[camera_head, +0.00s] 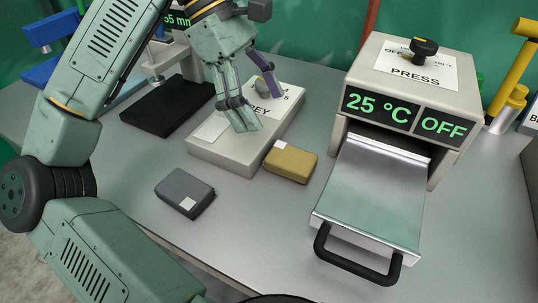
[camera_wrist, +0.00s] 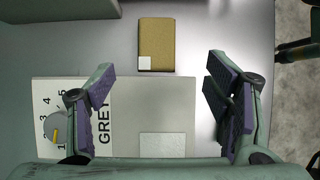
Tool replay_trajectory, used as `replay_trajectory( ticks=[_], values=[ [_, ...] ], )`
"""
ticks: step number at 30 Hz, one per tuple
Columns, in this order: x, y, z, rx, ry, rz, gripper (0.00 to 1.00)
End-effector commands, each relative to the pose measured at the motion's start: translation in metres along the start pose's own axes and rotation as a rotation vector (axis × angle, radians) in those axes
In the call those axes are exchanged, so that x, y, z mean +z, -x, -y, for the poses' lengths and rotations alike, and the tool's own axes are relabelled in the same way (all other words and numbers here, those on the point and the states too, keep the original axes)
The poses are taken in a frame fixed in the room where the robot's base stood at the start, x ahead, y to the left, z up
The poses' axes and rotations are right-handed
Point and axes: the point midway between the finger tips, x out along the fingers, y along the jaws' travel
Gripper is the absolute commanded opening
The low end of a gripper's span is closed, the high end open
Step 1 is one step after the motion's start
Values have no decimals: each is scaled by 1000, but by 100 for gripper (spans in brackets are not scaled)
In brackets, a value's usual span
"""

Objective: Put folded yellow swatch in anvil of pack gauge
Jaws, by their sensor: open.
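The folded yellow swatch (camera_head: 291,162) is a mustard block with a small white label, lying flat on the bench against or very near the right side of the GREY box. In the wrist view the swatch (camera_wrist: 156,40) lies beyond my fingertips, between their lines. My gripper (camera_head: 258,106) is open and empty above the GREY box; its two fingers show in the wrist view (camera_wrist: 161,80). A device with a green "55 mm" display (camera_head: 179,19), apparently the pack gauge, stands at the back left. My arm hides much of it, and I cannot make out its anvil clearly.
The pale GREY box (camera_head: 228,160) has a dial. A dark grey folded swatch (camera_head: 184,192) lies in front. A black slab (camera_head: 168,106) lies behind left. The press (camera_head: 415,80), showing 25 °C and OFF, has its drawer (camera_head: 375,190) pulled out at right.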

Motion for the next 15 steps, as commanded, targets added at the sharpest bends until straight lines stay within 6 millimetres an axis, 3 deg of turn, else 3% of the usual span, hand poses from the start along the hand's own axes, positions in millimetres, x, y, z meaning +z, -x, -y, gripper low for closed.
replay_trajectory(
  ticks=[9,15],
  values=[
    [1,-42,0,-3,-4,6,72],
    [1,-58,-1,-2,-4,6,72]
  ],
)
